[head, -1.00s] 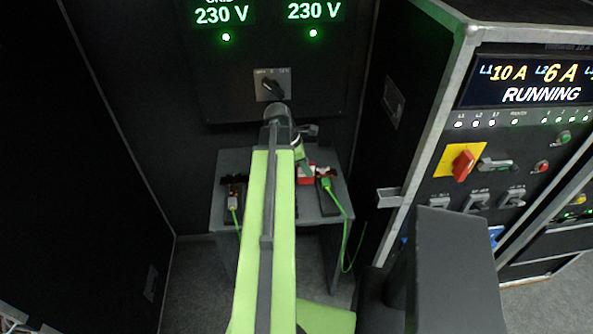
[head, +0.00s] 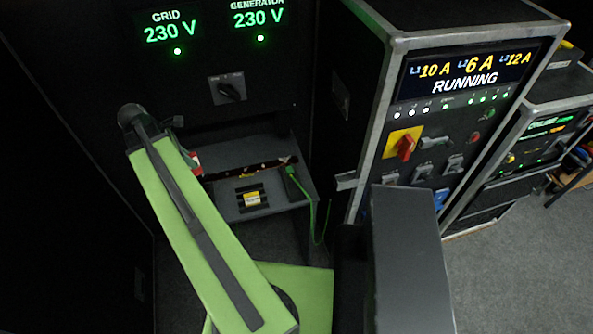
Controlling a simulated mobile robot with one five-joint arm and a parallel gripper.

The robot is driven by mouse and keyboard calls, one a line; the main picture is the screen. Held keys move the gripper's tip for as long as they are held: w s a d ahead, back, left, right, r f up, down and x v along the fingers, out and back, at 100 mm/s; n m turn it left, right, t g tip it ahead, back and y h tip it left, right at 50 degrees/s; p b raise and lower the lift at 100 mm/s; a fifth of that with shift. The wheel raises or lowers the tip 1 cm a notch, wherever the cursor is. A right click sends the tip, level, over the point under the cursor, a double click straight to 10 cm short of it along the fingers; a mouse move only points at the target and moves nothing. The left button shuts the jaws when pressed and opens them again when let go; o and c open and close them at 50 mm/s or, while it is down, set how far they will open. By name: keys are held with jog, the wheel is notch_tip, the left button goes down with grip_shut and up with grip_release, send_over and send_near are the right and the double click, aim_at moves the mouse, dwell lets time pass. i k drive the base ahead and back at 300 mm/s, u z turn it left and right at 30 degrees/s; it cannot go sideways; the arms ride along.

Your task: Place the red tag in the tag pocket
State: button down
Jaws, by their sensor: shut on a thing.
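My gripper (head: 188,152) is at the far end of my green arm, left of the small grey table and largely hidden behind the arm. It is shut on the red tag (head: 196,164), a small red and white piece of which shows just past the arm. The tag appears to be held above the left part of the table; its exact height cannot be told. I cannot make out the tag pocket with certainty. A small yellow and white labelled piece (head: 251,199) sits in a dark slotted part on the table's front.
The grey table (head: 300,187) carries a dark strip (head: 240,171) and a green plug with a hanging green cable (head: 313,222). The panel with a rotary switch (head: 229,90) stands behind. A cabinet reading RUNNING (head: 465,83) stands right.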

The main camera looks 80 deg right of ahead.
aim_at(347, 183)
jog(key=z, duration=0.75)
jog(key=k, duration=0.7)
jog(key=u, duration=0.2)
